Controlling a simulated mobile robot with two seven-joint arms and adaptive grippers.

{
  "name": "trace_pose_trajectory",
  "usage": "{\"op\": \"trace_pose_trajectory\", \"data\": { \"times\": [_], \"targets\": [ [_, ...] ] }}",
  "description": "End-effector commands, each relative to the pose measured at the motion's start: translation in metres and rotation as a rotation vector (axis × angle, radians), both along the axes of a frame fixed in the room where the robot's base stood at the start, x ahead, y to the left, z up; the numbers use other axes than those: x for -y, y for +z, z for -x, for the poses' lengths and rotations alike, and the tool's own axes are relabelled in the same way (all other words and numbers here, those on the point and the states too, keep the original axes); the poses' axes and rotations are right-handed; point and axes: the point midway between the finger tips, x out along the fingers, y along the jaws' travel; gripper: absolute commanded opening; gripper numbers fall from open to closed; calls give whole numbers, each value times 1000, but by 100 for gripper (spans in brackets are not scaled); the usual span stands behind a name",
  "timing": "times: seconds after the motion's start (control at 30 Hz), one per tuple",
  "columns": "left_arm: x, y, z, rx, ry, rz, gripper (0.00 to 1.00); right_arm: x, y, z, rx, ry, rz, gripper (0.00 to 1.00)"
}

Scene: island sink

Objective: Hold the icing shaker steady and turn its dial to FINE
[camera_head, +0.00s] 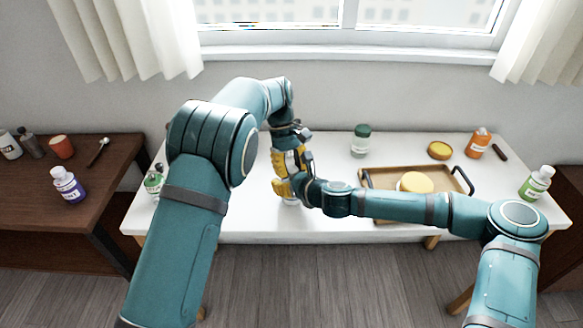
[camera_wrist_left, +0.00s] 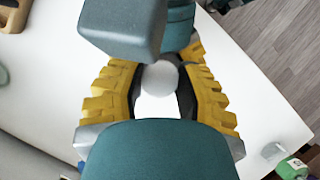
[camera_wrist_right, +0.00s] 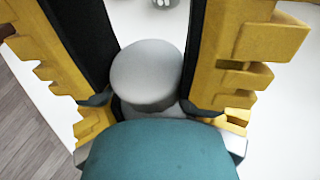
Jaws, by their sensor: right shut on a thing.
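The icing shaker shows as a pale grey cylinder with a round top in the right wrist view (camera_wrist_right: 148,75), between the fingers of my right gripper (camera_wrist_right: 150,60). My right gripper is shut on it. In the left wrist view its round grey top (camera_wrist_left: 160,77) sits between the yellow fingers of my left gripper (camera_wrist_left: 165,85), which looks open around it from above. In the head view my left gripper (camera_head: 288,160) points down, just above my right gripper (camera_head: 283,188); together they hide most of the shaker. No dial marks can be read.
A wooden tray (camera_head: 376,208) with a yellow-topped round thing (camera_head: 416,183) stands on the white table right of the grippers. A brown table (camera_head: 105,185) is at left.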

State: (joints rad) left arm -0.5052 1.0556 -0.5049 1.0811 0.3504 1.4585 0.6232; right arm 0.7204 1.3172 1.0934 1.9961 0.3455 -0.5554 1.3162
Motion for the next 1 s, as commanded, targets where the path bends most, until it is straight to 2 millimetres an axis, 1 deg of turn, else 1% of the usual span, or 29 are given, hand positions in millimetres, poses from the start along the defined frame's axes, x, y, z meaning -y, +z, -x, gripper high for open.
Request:
{"op": "trace_pose_trajectory", "data": {
  "times": [0.27, 0.5, 0.6, 0.9, 0.93, 1.0],
  "targets": [
    [0, -1, 1, -2, 25, 1, 0, 0, 1, 0, 1, 0, 0, 14],
    [0, -1, 1, -5, 211, 1, 0, 0, 1, 0, 2, 1, -1, 14],
    [0, -1, 1, -4, 253, 0, 0, 0, 1, 0, 2, 1, -1, 14],
    [0, -1, 1, -4, 262, -1, 0, 0, 1, 0, 2, 1, -1, 14],
    [0, -1, 1, -4, 262, -1, 47, 0, 1, 0, 2, 1, -1, 14],
    [0, -1, 1, -4, 261, -1, 68, 0, 1, 0, 2, 1, -1, 14]
  ]
}}
